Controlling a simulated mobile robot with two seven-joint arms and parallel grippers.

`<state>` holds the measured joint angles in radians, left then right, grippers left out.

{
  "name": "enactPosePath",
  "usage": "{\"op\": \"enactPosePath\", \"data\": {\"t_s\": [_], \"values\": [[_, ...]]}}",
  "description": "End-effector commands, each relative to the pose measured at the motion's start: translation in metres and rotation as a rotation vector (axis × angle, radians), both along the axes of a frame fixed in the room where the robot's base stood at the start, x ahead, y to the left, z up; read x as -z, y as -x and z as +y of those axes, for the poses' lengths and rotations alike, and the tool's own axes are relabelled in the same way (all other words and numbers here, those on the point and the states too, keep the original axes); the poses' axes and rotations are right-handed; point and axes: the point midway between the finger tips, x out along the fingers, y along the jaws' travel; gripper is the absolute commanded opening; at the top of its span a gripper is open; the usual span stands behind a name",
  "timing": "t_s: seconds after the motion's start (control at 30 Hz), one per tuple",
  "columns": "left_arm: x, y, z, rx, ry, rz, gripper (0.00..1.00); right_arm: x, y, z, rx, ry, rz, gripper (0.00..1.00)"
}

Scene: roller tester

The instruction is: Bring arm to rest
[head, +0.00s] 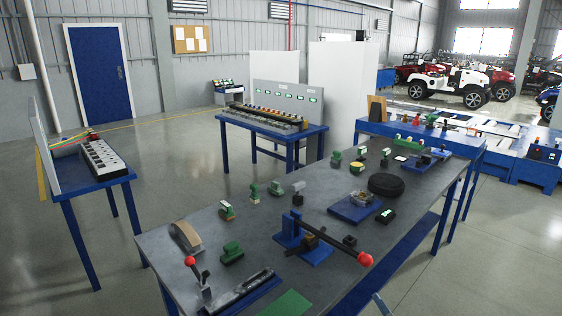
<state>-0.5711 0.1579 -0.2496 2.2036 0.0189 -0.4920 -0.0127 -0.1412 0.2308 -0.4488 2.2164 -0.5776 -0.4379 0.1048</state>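Neither of my grippers can be made out in the head view. A grey workbench (285,222) runs from the near middle to the right. A second, smaller lever with a red knob (190,261) stands upright at the near left corner. A small pale piece shows at the bottom edge, right of the bench; I cannot tell what it is.
The bench also holds a black round part (386,185), a blue plate (355,208), a green block (231,253) and a curved tan part (186,237). A blue side table (85,186) stands left and another table (270,130) behind. The floor between is clear.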

Motion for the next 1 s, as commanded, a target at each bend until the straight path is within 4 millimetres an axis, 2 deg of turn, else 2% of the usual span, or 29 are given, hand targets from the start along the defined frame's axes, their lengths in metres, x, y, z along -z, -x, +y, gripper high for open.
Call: {"op": "enactPosePath", "data": {"t_s": [0.07, 0.17, 0.3, 0.4, 0.5, 0.6, 0.67, 1.0], "values": [[0.001, 0.002, 0.000, -0.003, -0.002, 0.010, 0.43, 0.015, 0.004, -0.003, 0.001, -0.018, 0.054, 0.87], [0.009, 0.007, 0.002, -0.007, -0.008, 0.033, 0.43, 0.058, 0.019, -0.011, 0.008, -0.071, 0.193, 0.87], [0.027, 0.017, 0.005, -0.016, -0.019, 0.073, 0.43, 0.136, 0.064, -0.029, 0.036, -0.189, 0.443, 0.87], [0.039, 0.025, 0.008, -0.020, -0.027, 0.099, 0.43, 0.181, 0.102, -0.041, 0.067, -0.268, 0.588, 0.87], [0.049, 0.032, 0.010, -0.024, -0.032, 0.115, 0.43, 0.212, 0.134, -0.050, 0.097, -0.329, 0.690, 0.87], [0.055, 0.035, 0.011, -0.026, -0.035, 0.124, 0.43, 0.229, 0.154, -0.055, 0.117, -0.365, 0.746, 0.87], [0.057, 0.036, 0.011, -0.027, -0.035, 0.128, 0.43, 0.234, 0.160, -0.056, 0.123, -0.375, 0.760, 0.87], [0.059, 0.037, 0.011, -0.027, -0.035, 0.128, 0.43, 0.237, 0.161, -0.057, 0.124, -0.379, 0.766, 0.87]]}}
